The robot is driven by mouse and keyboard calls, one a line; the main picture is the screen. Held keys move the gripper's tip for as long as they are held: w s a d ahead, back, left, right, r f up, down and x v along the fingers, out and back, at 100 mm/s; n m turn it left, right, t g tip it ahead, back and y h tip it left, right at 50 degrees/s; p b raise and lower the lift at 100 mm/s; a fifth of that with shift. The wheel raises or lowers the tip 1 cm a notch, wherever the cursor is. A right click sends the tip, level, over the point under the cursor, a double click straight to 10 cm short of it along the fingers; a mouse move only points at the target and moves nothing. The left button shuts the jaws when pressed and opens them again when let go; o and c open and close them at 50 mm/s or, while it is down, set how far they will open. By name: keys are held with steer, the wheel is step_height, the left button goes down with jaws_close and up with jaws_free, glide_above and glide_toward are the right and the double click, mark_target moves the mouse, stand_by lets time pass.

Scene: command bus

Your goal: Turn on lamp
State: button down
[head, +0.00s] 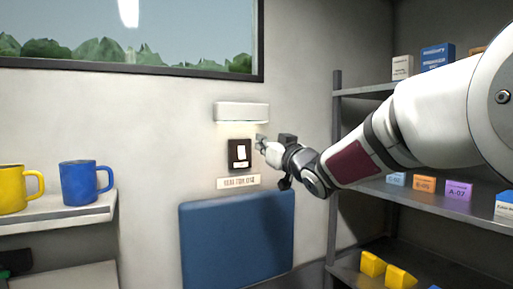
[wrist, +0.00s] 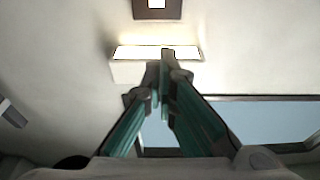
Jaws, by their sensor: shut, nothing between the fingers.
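The lamp (head: 241,112) is a white bar on the wall. Its underside (wrist: 157,53) glows bright in the wrist view, and the wall around it looks lit. Below it is a dark switch plate (head: 234,161) with a white rocker (head: 241,152); in the wrist view the plate (wrist: 171,14) is at the top edge, partly cut off. My gripper (head: 260,143) is shut and empty, just right of the switch in the head view. In the wrist view my fingertips (wrist: 165,66) overlap the lamp; I cannot tell whether anything is touched.
A label strip (head: 238,182) and a blue panel (head: 237,240) are below the switch. A window (head: 130,40) is at upper left. Yellow (head: 12,190) and blue (head: 79,185) mugs stand on a left shelf (head: 60,213). Shelving with boxes (head: 460,190) stands right, behind my arm.

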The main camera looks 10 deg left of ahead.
steer(key=shift+s+d+r, duration=0.15)
steer(key=shift+s+d, duration=0.35)
steer(key=shift+s, duration=0.25)
steer(key=s+d+f+m+g+h, duration=0.25)
steer(key=s+d+f+h, duration=0.25)
steer(key=s+d, duration=0.4)
steer(key=s+d+f+m+g+h, duration=0.1)
steer(key=s+d+f+m+h, duration=0.3)
steer(key=s+d, duration=0.5)
steer(key=s+d+f+g, duration=0.2)
steer(key=s+f, duration=0.3)
steer(key=s, duration=0.3)
steer(key=s+d+f+g+h, duration=0.1)
steer(key=s+d+f+g, duration=0.1)
steer(key=s+f, duration=0.3)
steer(key=s+d+f+g+h, duration=0.1)
steer(key=s+f+g, duration=0.3)
steer(key=s, duration=0.7)
steer(key=shift+d+f, duration=0.5)
steer(key=shift+d, duration=0.2)
